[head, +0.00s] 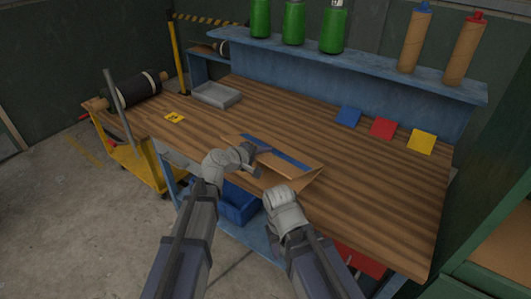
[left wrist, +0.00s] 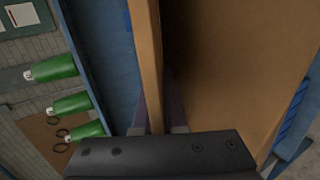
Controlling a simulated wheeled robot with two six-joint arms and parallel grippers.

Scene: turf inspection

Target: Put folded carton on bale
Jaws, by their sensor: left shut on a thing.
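The folded carton (head: 290,165) is a flat brown board above the front part of the wooden workbench, with a blue strip along its far side. My left gripper (head: 257,155) is shut on its near left edge. In the left wrist view the carton (left wrist: 235,65) is a large brown panel, with an edge running between the fingers. Whether the carton touches the bench is unclear. My right gripper (head: 284,194) is close to the carton's near side; its fingers do not show clearly. I cannot make out a bale in either view.
The workbench top (head: 390,190) is clear at the right. A grey tray (head: 217,95) and blue, red and yellow squares lie on it. Green bottles (head: 294,22) stand on the blue back shelf. A yellow cart (head: 140,160) and a dark roll (head: 137,88) are at the left.

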